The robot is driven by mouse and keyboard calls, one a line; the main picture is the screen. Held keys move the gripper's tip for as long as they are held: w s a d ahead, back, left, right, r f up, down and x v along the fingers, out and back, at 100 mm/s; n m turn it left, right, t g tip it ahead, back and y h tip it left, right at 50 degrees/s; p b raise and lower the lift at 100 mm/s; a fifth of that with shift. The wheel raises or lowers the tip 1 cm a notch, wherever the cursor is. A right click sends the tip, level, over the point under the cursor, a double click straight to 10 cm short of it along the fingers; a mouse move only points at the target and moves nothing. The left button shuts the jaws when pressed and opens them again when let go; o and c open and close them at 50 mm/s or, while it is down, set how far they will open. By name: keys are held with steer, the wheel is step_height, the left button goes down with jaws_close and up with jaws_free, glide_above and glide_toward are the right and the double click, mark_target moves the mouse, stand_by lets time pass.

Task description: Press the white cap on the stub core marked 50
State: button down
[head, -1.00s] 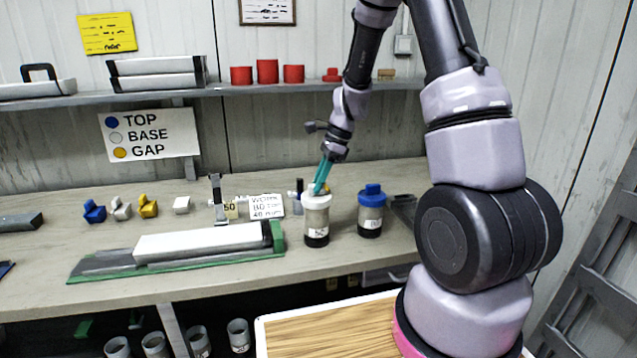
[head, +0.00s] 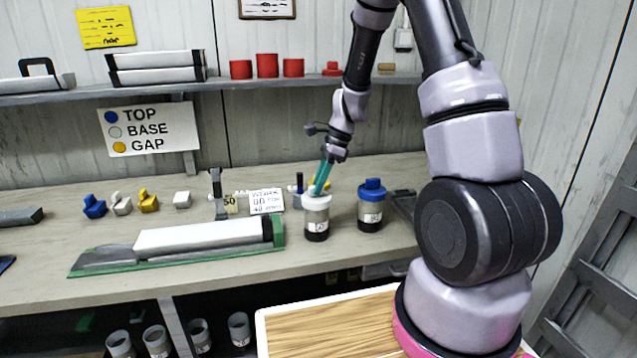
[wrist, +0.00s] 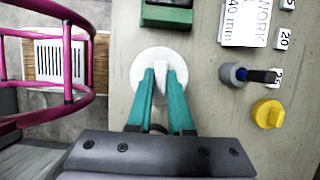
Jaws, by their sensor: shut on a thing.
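The stub core (head: 317,226) stands upright on the bench, a clear cylinder with dark material at the bottom and a small label that is too small to read surely. The white cap (head: 318,201) sits at its top; in the wrist view the cap (wrist: 160,58) is a round white disc with a raised grip tab. My gripper (head: 319,188) reaches down from above with teal fingers. In the wrist view my gripper (wrist: 160,82) is shut on the cap's tab. The core under the cap is hidden in the wrist view. I cannot tell whether the cap is fully seated.
A blue-capped core (head: 371,207) stands close on the right. Small coloured caps (head: 122,204) sit further left.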

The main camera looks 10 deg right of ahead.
steer(key=shift+c, duration=1.3)
jaws_free()
steer(key=shift+r, duration=3.5)
steer(key=shift+r, duration=0.1)
steer(key=s+d+r+n+t+h, duration=0.1)
steer(key=s+d+r+n+t, duration=0.1)
steer(key=s+r+n, duration=0.5)
steer(key=s+d+r+n+t+h, duration=0.1)
steer(key=s+d+r+n+t, duration=0.2)
steer(key=s+r, duration=1.2)
steer(key=n+t, duration=0.2)
steer(key=n, duration=0.2)
steer(key=shift+s+h, duration=0.2)
steer(key=shift+h, duration=0.1)
